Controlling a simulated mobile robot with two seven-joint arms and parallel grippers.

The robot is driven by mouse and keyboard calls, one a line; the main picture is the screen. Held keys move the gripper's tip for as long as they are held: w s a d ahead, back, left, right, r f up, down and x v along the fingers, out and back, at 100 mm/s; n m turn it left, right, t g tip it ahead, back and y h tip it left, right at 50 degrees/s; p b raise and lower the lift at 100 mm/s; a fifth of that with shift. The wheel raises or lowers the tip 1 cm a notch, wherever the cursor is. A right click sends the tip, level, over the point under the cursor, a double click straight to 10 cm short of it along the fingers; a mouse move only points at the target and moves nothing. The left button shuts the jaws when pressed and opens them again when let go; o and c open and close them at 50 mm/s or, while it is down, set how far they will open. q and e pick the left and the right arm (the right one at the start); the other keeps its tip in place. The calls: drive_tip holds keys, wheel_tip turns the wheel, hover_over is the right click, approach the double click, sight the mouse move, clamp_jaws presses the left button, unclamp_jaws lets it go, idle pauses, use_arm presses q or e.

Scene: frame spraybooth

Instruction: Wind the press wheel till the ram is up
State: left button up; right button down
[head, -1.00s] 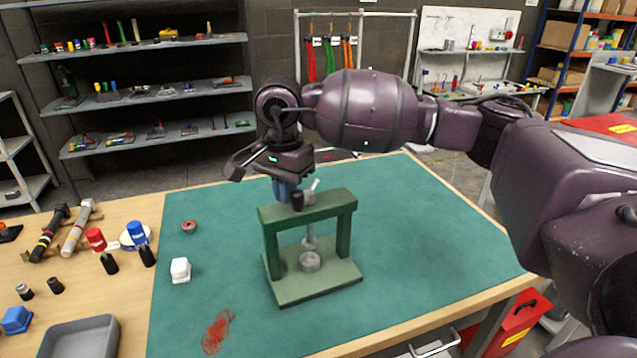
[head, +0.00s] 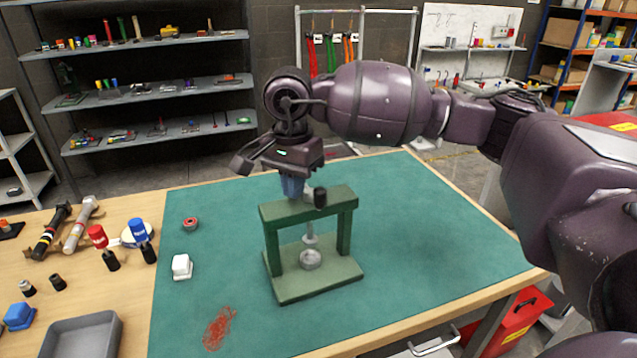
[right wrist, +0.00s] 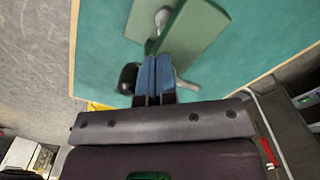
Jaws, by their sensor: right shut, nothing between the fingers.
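The green press (head: 310,210) stands on the teal mat, its frame upright. Its grey ram (head: 311,240) hangs below the crossbeam, with its lower end just above the round grey seat (head: 310,259). A black knob (head: 320,197) of the wheel shows above the beam, right of my gripper; the rest of the wheel is mostly hidden. My right gripper (head: 292,187) points down at the press top, blue fingers shut with nothing between them. In the right wrist view the knob (right wrist: 128,78) and a grey spoke (right wrist: 187,86) lie on either side of the fingers. My left gripper is out of view.
A white block (head: 182,267) and a small red ring (head: 190,224) lie on the mat left of the press. A grey tray (head: 80,340), red and blue bottles and tools crowd the table's left side. The mat right of the press is clear.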

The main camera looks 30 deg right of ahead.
wheel_tip(320, 180, up, 6)
drive_tip(key=shift+f+p, duration=0.1)
drive_tip(key=shift+p, duration=0.95)
drive_tip(key=shift+s, duration=0.1)
